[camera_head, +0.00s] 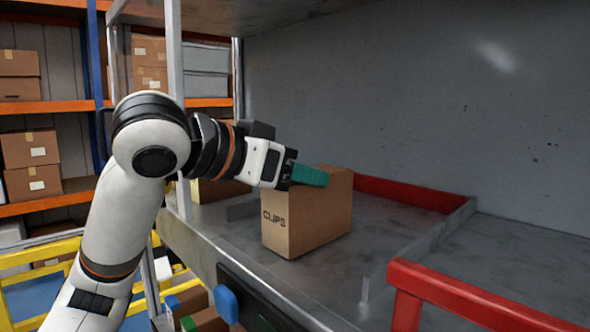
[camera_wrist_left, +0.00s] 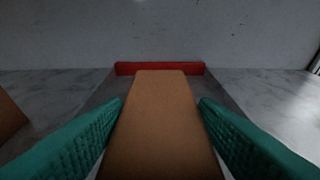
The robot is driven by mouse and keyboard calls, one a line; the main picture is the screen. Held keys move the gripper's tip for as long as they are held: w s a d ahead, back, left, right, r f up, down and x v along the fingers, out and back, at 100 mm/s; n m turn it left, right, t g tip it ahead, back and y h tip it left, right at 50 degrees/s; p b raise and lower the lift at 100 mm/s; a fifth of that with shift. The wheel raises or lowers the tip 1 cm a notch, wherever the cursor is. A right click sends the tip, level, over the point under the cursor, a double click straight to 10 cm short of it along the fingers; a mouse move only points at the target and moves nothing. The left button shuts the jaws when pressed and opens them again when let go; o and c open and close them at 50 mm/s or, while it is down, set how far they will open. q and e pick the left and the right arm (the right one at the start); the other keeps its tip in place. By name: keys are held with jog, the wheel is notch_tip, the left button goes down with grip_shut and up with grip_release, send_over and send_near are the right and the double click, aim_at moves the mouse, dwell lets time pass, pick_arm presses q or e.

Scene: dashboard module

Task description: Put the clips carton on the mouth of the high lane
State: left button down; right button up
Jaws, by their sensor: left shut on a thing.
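The clips carton (camera_head: 306,215) is a brown box marked "CLIPS" on its near face. It stands upright at the front part of a grey lane (camera_head: 385,225) with low side rails and a red stop at its back. I cannot tell whether its base touches the lane floor. My left gripper (camera_head: 308,175) is shut on the carton near its top. In the left wrist view the teal fingers (camera_wrist_left: 160,125) lie along both sides of the carton (camera_wrist_left: 160,100), which points toward the red stop (camera_wrist_left: 160,68). My right gripper is not in view.
Another brown carton (camera_head: 218,191) stands left of the lane, partly behind my arm. A red rail (camera_head: 470,296) is at the front right. A metal post (camera_head: 176,100) rises by my forearm. Bins (camera_head: 200,308) sit below the shelf edge. The lane behind the carton looks clear.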

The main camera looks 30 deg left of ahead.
pick_arm(q)
jog(key=shift+w+d, duration=0.1)
jog(key=c, duration=0.5)
grip_release()
jog(key=shift+d+f, duration=0.1)
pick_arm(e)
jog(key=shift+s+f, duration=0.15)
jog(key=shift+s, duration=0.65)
pick_arm(q)
jog(key=shift+s+a+r, duration=0.2)
jog(key=shift+s+a, duration=0.05)
jog(key=shift+s, duration=0.15)
jog(key=b+v, duration=0.3)
jog(key=v, duration=0.8)
jog(key=shift+r, duration=0.1)
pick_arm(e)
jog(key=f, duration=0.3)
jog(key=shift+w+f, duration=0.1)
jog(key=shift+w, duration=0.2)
